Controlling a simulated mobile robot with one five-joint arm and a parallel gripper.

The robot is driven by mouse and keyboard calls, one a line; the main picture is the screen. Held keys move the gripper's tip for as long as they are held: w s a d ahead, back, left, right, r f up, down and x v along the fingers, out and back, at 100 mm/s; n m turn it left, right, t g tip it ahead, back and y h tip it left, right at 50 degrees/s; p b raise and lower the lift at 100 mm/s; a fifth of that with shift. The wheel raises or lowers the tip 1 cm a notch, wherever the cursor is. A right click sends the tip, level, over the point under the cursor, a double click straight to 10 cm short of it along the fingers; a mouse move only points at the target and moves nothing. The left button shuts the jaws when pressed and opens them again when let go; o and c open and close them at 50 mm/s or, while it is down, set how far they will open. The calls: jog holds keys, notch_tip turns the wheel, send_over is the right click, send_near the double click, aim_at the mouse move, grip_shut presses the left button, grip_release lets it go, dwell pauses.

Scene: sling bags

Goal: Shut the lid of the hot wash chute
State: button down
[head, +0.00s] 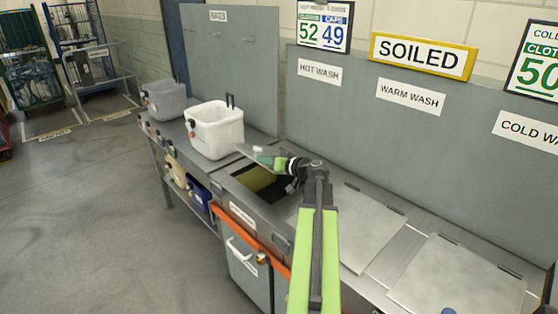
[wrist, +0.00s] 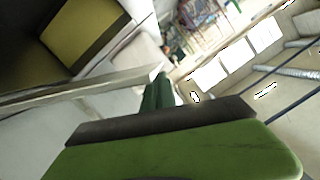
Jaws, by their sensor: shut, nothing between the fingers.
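The hot wash chute (head: 254,182) is open in the head view, under the HOT WASH label (head: 320,69), with a dark hole and yellow inside. The yellow inside also shows in the wrist view (wrist: 85,38). A thin grey plate (head: 247,151), seemingly its lid, stands raised at the back of the opening, seen nearly edge-on. My gripper (head: 265,158) is shut and empty, above the back of the opening and close to this plate. I cannot tell whether they touch. My arm hides the right part of the chute.
The warm wash lid (head: 362,228) and cold wash lid (head: 455,280) lie flat to the right. A white bin (head: 215,130) and a grey bin (head: 164,100) stand on the counter to the left. An orange rail (head: 250,238) runs along the front.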

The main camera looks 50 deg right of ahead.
jog(key=a+f+b, duration=0.1)
jog(key=f+b, duration=0.2)
jog(key=a+f+n+b, duration=0.1)
jog(key=f+b, duration=0.2)
jog(key=f, duration=0.1)
jog(key=a+f+n+b, duration=0.1)
jog(key=a+f+b, duration=0.1)
jog(key=f+b, duration=0.1)
jog(key=shift+w+f+h+b, duration=0.3)
jog(key=shift+w+f+h, duration=0.1)
jog(key=shift+f, duration=0.3)
jog(key=shift+a+r, duration=0.1)
